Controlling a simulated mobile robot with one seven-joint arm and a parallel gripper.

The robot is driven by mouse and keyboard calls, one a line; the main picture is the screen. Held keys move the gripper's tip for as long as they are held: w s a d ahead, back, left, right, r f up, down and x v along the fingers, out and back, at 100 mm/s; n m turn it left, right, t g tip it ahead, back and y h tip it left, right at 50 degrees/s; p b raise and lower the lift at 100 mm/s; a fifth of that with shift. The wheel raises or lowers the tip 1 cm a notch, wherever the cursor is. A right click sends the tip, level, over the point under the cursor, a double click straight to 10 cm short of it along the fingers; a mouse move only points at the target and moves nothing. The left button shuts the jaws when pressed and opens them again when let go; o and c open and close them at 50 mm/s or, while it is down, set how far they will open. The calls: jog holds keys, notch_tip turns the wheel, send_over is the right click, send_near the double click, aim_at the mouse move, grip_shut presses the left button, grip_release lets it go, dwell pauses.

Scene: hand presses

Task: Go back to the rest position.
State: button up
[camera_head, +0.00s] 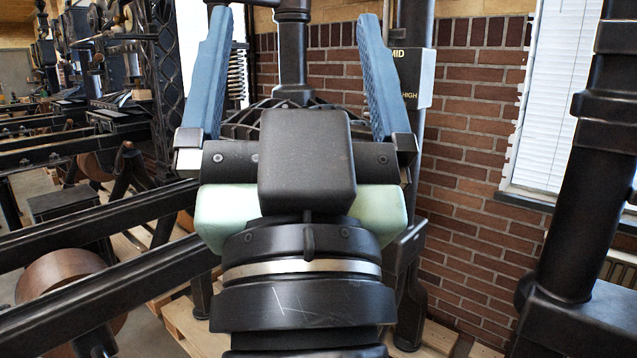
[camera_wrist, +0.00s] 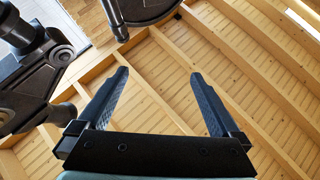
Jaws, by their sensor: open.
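My gripper (camera_head: 292,70) is raised in front of the head camera, its two blue fingers wide apart and pointing up in the picture. Nothing is between the fingers. It also shows in the wrist view (camera_wrist: 160,98), open and empty, with a wooden ceiling of planks and beams (camera_wrist: 165,105) behind it. My wrist and the gripper's body hide the middle of the head view.
Black iron press parts stand at the left (camera_head: 90,230), behind my gripper and at the right (camera_head: 590,170). A brick wall (camera_head: 470,140) and a window with blinds (camera_head: 560,100) are behind. A wooden pallet (camera_head: 440,340) lies low on the floor.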

notch_tip(320, 180, up, 27)
jog(key=s+d+h+p, duration=0.1)
jog(key=s+p, duration=0.1)
jog(key=p, duration=2.3)
jog(key=shift+s+f+t+h, duration=0.15)
jog(key=shift+f+t+h, duration=0.05)
jog(key=shift+t+h, duration=0.2)
jog(key=shift+d, duration=0.1)
